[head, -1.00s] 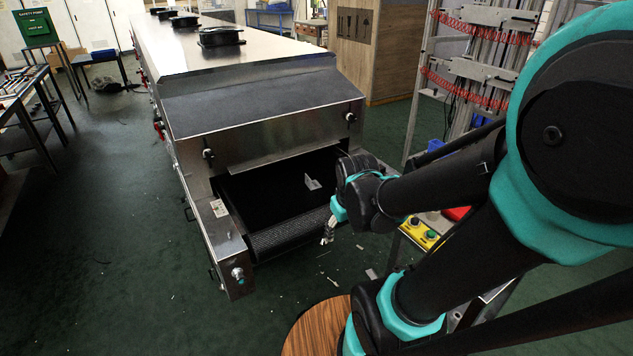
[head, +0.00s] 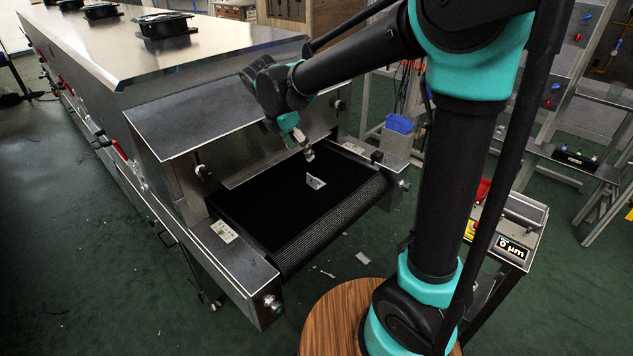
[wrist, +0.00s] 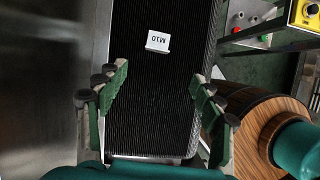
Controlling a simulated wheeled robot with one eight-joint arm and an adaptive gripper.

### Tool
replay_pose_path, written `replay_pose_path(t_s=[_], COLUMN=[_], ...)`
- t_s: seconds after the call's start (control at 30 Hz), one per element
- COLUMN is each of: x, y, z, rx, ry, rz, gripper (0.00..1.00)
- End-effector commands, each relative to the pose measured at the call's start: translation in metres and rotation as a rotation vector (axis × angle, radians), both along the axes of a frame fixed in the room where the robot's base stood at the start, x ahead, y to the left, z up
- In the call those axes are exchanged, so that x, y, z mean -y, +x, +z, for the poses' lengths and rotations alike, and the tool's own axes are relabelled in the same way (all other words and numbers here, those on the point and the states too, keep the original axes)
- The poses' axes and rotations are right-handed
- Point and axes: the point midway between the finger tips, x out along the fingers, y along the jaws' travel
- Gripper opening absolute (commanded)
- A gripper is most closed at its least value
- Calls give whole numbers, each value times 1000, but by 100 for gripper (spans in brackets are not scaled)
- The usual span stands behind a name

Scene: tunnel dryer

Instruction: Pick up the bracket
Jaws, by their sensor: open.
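The bracket (head: 315,181) is a small pale angled piece resting on the black conveyor belt (head: 262,205) at the mouth of the tunnel dryer. In the wrist view the bracket (wrist: 158,41) shows a white face marked "M10". My gripper (head: 306,150) is above the belt, a little up and left of the bracket in the head view, and apart from it. In the wrist view my gripper (wrist: 152,105) has its green fingers wide apart, with only belt between them. The bracket lies beyond the fingertips, near the middle between them.
The steel dryer housing (head: 215,85) stands behind the belt, with steel side rails at the belt's edges. A control box with a display (head: 511,247) is at right. A round wooden top (head: 330,320) is in front. Small scraps lie on the green floor.

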Motion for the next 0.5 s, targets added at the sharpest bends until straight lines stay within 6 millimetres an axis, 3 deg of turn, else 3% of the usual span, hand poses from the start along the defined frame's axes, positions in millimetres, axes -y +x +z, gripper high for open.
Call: replay_pose_path(t_s=[0.3,0.5], x=[19,27], y=[17,23], z=[-60,-86], rx=[0,1], ry=[2,2], rz=[-6,-5], gripper=[67,67])
